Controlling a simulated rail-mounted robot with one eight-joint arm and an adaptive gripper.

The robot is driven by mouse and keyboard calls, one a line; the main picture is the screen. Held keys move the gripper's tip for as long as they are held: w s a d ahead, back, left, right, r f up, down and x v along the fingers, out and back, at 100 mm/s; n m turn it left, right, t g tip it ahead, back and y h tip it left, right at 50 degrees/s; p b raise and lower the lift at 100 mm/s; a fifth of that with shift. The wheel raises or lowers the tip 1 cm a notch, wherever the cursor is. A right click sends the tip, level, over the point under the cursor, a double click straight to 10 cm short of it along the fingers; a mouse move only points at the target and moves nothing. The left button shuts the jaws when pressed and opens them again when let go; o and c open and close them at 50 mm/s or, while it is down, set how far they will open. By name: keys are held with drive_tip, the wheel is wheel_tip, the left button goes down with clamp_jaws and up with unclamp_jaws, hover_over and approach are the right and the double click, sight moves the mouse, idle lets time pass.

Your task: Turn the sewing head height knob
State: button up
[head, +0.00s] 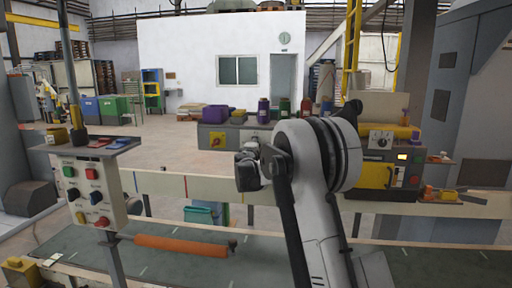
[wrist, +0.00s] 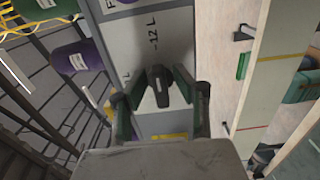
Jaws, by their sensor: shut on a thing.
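A black knob (wrist: 158,88) with a raised grip stands on a grey panel (wrist: 151,33) in the wrist view. The panel carries printed marks, among them "-12 L". My gripper (wrist: 160,82) has one finger on each side of the knob and is shut on it. In the head view my gripper (head: 250,170) is in front of the grey cabinet (head: 240,131), left of my arm. The knob it holds is hidden there. A separate dial (head: 380,140) shows on the yellow and grey machine at right.
A control post with coloured buttons (head: 95,190) stands at left. An orange roller (head: 180,246) lies low in front. Purple containers (wrist: 77,57) are beside the panel in the wrist view.

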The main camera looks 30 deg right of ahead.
drive_tip(key=o, duration=0.8)
drive_tip(key=v, duration=1.2)
